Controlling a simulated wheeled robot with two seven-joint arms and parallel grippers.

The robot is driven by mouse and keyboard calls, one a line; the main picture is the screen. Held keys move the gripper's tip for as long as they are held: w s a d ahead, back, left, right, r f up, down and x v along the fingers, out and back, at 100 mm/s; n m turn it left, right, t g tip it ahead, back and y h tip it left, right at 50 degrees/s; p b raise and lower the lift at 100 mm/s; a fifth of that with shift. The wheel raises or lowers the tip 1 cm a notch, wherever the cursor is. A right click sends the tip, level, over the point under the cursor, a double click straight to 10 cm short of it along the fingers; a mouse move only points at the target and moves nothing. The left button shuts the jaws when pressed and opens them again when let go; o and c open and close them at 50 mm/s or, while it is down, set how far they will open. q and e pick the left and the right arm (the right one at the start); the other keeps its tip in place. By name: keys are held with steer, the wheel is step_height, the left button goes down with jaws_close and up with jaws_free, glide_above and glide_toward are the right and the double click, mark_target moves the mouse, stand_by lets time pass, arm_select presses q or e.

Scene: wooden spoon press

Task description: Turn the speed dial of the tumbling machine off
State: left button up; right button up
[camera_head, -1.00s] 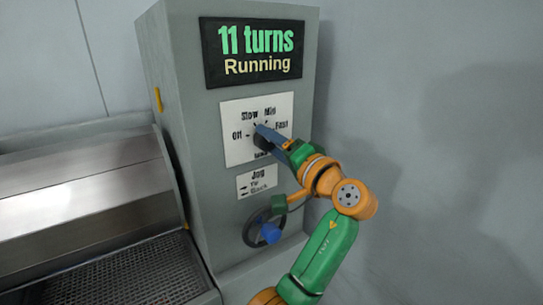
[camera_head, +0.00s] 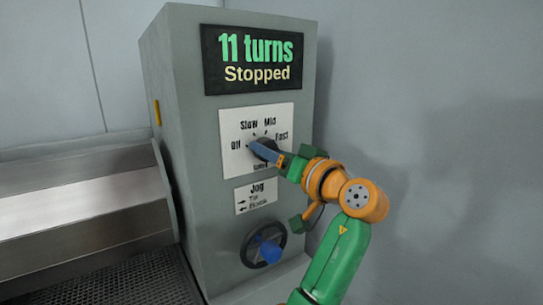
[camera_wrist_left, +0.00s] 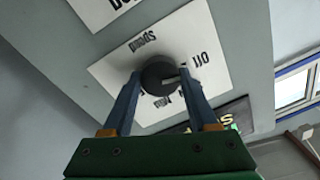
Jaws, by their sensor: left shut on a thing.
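The black speed dial (camera_head: 263,146) is on a white plate (camera_head: 231,162) marked Off, Slow, Mid and Fast, on the front of the grey machine cabinet. My left gripper (camera_head: 259,150) is shut on the dial, with its blue fingers reaching it from the right. In the left wrist view the dial (camera_wrist_left: 158,76) sits between the two fingertips, and its pale mark points toward the Off label. The display (camera_head: 256,60) above reads "11 turns" and "Stopped". My right gripper is in neither view.
Below the dial are a Jog label (camera_head: 256,196) and a black handwheel with a blue knob (camera_head: 268,251). A metal hood (camera_head: 80,205) and a dark grate (camera_head: 140,281) are at the left. The wall at the right is bare.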

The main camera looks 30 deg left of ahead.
arm_select(q)
steer(key=shift+r, duration=0.1)
stand_by(0.4)
steer(key=o, duration=1.4)
steer(key=b+v, duration=0.2)
steer(key=v, duration=0.5)
